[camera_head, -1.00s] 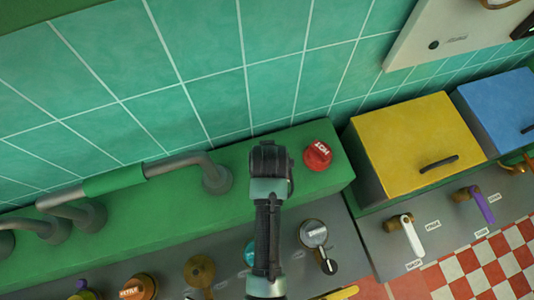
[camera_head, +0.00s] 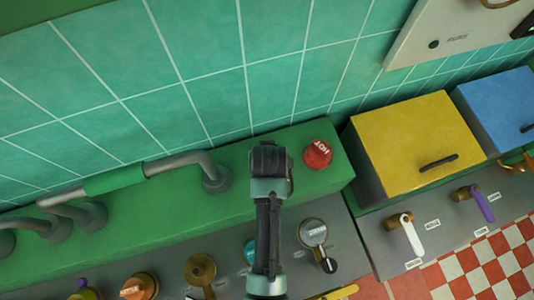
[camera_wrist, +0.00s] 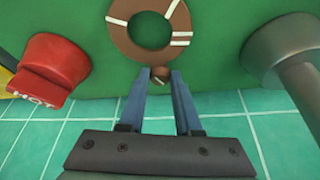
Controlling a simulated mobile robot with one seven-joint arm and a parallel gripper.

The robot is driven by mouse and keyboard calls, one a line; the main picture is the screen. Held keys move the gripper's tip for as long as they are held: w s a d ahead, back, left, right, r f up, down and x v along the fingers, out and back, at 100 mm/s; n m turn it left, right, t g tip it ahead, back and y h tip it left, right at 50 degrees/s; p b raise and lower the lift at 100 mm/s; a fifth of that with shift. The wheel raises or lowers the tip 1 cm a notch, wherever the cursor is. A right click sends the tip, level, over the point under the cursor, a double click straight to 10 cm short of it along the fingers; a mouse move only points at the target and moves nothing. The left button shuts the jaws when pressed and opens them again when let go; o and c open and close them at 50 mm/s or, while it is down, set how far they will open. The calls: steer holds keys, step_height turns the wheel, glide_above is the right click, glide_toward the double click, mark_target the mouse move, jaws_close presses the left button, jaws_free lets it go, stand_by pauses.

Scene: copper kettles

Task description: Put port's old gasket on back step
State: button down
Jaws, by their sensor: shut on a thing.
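The old gasket (camera_wrist: 122,32), a brown ring with white stripes, shows at the top of the wrist view against the green back step (camera_wrist: 100,85). A small round brown knob (camera_wrist: 160,74) by its lower edge sits between my gripper's (camera_wrist: 160,78) fingertips. My gripper is shut on this knob. The ring looks flat over the green step, but I cannot tell whether it touches it. In the head view, my arm hangs over the green step (camera_head: 150,215), left of the red HOT knob, and hides the gasket and the fingertips.
The red HOT knob (camera_head: 318,154) stands close to the right of my gripper. A grey pipe (camera_head: 190,163) rises from the step to the left. Green tiled wall (camera_head: 200,70) lies behind. A yellow box (camera_head: 415,145) stands further right. Valves (camera_head: 312,233) line the lower front panel.

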steer(key=shift+f, duration=0.3)
steer(key=c, duration=0.5)
jaws_free()
steer(key=b+v, duration=0.1)
steer(key=v, duration=1.2)
steer(key=shift+b, duration=0.4)
steer(key=shift+f, duration=0.1)
